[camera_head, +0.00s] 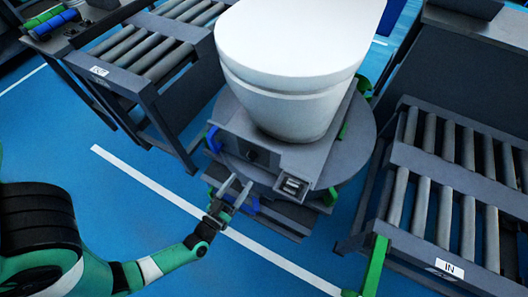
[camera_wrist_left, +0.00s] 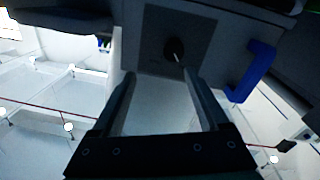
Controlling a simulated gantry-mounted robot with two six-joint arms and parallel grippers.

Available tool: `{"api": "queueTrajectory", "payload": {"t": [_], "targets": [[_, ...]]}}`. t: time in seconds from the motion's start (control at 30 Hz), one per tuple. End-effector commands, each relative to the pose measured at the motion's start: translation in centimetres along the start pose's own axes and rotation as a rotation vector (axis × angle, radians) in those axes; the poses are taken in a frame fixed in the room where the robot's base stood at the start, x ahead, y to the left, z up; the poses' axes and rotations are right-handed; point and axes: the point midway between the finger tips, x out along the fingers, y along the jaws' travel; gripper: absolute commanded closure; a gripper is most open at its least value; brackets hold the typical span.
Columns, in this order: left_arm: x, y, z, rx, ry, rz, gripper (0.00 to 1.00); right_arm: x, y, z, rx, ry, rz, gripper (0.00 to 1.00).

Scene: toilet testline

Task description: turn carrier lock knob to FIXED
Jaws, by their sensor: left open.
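The carrier lock knob (camera_head: 250,155) is a small dark knob on the front face of the grey carrier (camera_head: 325,165), under the white toilet. In the left wrist view the round black knob (camera_wrist_left: 173,48) sits on a dark square plate, with a thin light pointer or edge beside it. My left gripper (camera_head: 240,182) is open and empty, in front of and below the knob in the head view. In the left wrist view its two fingers (camera_wrist_left: 158,76) point toward the knob, which shows just beyond the tips, nearer the right finger. No FIXED marking is readable. My right gripper is not in view.
The white toilet (camera_head: 295,60) stands on the carrier. A blue handle (camera_head: 213,139) is left of the knob; it also shows in the wrist view (camera_wrist_left: 250,72). Roller conveyors stand left (camera_head: 100,70) and right (camera_head: 470,187).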

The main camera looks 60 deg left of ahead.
Motion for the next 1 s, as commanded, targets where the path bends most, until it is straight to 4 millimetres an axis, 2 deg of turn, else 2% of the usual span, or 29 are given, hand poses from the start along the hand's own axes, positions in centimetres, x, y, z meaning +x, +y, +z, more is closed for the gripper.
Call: {"api": "queueTrajectory", "payload": {"t": [0.03, 0.1, 0.33, 0.47, 0.7, 0.8, 1.0], "targets": [[-1.3, -0.8, -0.1, 0.012, -0.025, -0.016, 0.22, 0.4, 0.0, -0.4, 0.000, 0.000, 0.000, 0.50], [-2.1, -1.4, 0.0, 0.020, -0.041, -0.028, 0.22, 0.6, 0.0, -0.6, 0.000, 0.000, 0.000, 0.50], [-1.0, -1.4, 0.2, 0.016, -0.032, -0.029, 0.22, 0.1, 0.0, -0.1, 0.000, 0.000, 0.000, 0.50], [1.1, -1.7, 0.4, 0.016, -0.029, -0.033, 0.22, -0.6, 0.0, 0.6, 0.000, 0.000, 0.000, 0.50], [6.6, -1.7, 0.6, 0.016, -0.028, -0.028, 0.22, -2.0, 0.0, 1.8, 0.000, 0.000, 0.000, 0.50], [8.3, -1.6, 0.6, 0.017, -0.032, -0.026, 0.22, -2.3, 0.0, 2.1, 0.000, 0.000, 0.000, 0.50], [9.8, -1.6, 0.5, 0.017, -0.033, -0.026, 0.22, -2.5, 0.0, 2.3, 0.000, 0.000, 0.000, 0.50]]}}
